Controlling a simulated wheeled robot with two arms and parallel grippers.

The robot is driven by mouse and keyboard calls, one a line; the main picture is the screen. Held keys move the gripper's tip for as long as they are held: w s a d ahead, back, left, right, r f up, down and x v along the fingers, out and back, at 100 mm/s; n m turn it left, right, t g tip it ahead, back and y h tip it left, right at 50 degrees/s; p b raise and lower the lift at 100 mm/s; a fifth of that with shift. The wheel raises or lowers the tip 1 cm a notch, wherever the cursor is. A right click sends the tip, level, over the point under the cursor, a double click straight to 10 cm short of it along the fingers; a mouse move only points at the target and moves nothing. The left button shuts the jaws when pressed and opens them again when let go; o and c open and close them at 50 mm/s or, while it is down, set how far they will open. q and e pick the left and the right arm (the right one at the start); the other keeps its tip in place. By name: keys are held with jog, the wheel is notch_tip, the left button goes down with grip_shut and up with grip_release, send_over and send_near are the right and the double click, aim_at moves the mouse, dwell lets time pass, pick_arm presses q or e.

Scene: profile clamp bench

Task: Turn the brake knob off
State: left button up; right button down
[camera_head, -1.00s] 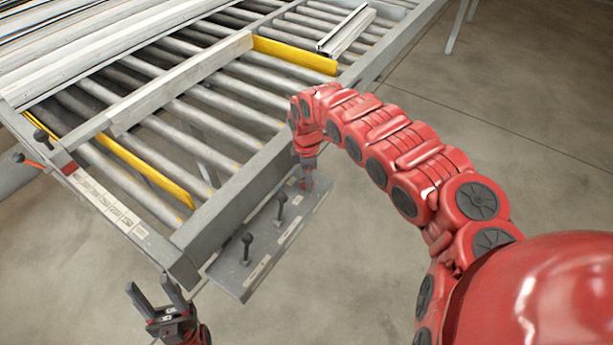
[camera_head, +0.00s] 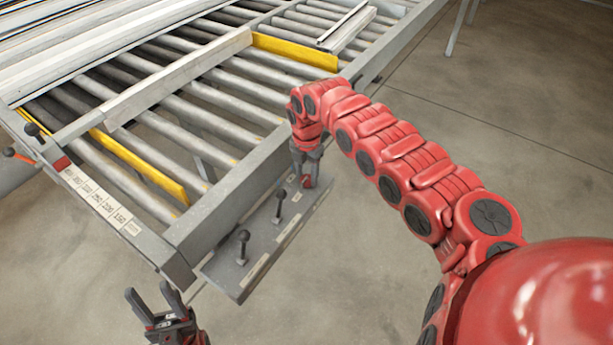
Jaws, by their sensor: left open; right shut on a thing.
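A grey control panel (camera_head: 262,262) juts out from the near end of the roller bench. Two black-topped levers stand on it, a near lever (camera_head: 242,246) and a middle lever (camera_head: 279,206). My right gripper (camera_head: 306,182) points down at the panel's far end. It is shut on a small reddish knob there, taken as the brake knob. The fingers hide most of the knob, so its turn angle cannot be read. My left gripper (camera_head: 153,299) is open and empty, below and left of the panel, touching nothing.
The roller bench (camera_head: 190,245) has yellow strips (camera_head: 140,160) and a grey bar (camera_head: 165,90) across its rollers. Metal profiles (camera_head: 70,50) lie at the upper left. An orange-handled lever (camera_head: 18,155) sits at the left edge. The floor to the right is clear.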

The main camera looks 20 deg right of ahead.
jog(key=shift+n, duration=0.3)
jog(key=shift+c, duration=1.8)
grip_release()
notch_tip(320, 180, up, 10)
jog(key=r+b, duration=0.1)
jog(key=b, duration=0.3)
notch_tip(320, 180, up, 6)
jog(key=r+p, duration=0.1)
send_over(306, 177)
jog(key=shift+d+f, duration=0.1)
jog(key=shift+f, duration=0.15)
jog(key=shift+s+f, duration=0.1)
